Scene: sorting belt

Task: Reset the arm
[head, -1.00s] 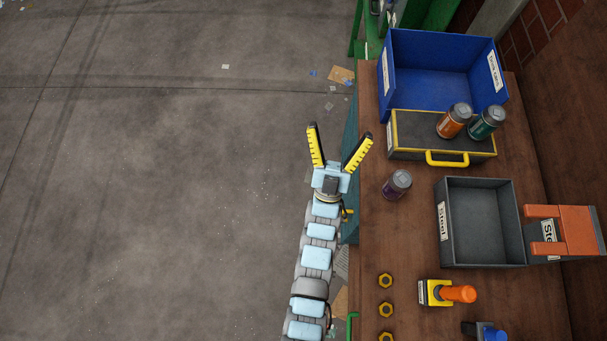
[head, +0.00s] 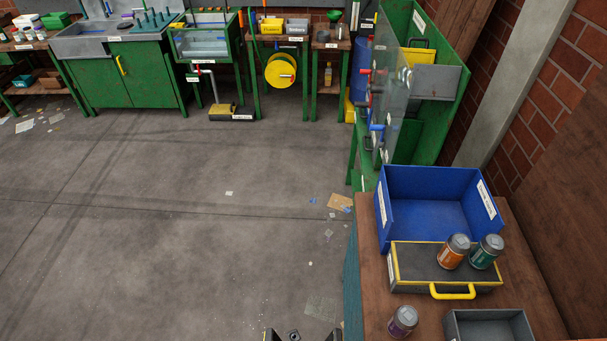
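Only a small dark part of my arm's end, my gripper (head: 282,336), shows at the bottom edge of the head view, left of the wooden table (head: 376,315). Most of it is cut off by the frame, so I cannot tell how its fingers stand. Nothing held can be seen. The visible part is over the floor side and apart from the things on the table.
The table holds a blue bin (head: 428,215), a yellow-edged case (head: 412,268) bearing an orange can (head: 452,253) and a green can (head: 486,253), a purple can (head: 402,322) and a grey bin (head: 488,325). Green workbenches (head: 125,75) line the back. The floor is open.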

